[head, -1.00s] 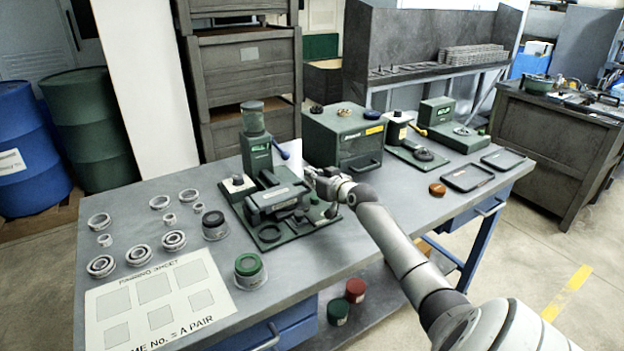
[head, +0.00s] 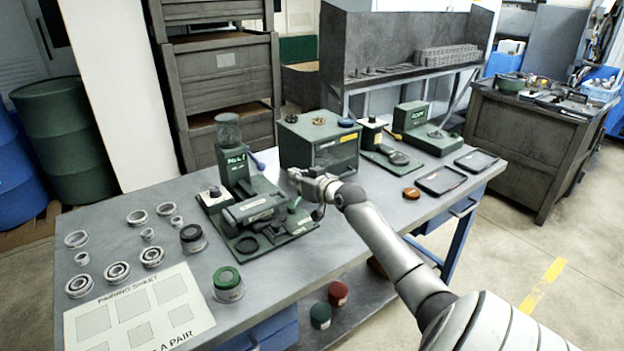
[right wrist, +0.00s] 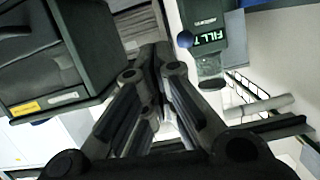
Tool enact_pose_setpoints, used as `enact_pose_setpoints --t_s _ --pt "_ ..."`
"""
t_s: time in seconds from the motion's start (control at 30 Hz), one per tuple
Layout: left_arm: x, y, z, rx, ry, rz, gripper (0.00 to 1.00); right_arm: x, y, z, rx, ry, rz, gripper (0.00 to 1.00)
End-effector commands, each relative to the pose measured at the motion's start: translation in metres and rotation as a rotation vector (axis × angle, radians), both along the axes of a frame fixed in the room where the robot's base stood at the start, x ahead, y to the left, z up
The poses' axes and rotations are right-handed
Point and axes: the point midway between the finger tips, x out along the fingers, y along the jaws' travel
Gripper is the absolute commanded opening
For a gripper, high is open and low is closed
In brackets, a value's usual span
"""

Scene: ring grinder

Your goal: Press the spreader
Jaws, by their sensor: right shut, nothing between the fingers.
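A green bench machine (head: 236,165) with a clear cup on top, a lit display and a blue-knobbed lever (head: 257,161) stands on the grey table. Its low front part has a dark horizontal body (head: 255,212) on a green base; I cannot tell which part is the spreader. My right gripper (head: 293,176) is shut and empty, just right of this machine and in front of the green cabinet. In the right wrist view, the fingers (right wrist: 157,58) are together, with the blue knob (right wrist: 184,39) and lit display (right wrist: 207,38) beyond. My left gripper is out of view.
The green cabinet (head: 318,146) stands close behind my right gripper. Bearing rings (head: 117,272), a pairing sheet (head: 140,310) and a green-lidded jar (head: 228,283) lie at left. More machines, an orange disc (head: 411,193) and black trays (head: 441,180) are at right.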

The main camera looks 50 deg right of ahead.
Motion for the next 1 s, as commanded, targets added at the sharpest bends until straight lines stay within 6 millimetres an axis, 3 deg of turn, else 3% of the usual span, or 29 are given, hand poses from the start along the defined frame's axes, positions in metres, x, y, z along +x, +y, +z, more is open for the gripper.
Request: enact_pose_setpoints --t_s 0.2,0.4,1.0 --pt "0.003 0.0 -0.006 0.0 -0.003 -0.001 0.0 -0.034 0.006 0.007 -0.002 0.0 0.0 0.0" --pt "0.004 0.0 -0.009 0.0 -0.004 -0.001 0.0 -0.055 0.01 0.014 -0.001 -0.001 0.0 0.0" --pt "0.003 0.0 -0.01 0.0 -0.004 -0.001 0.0 -0.063 0.012 0.018 -0.001 -0.003 0.0 0.0"
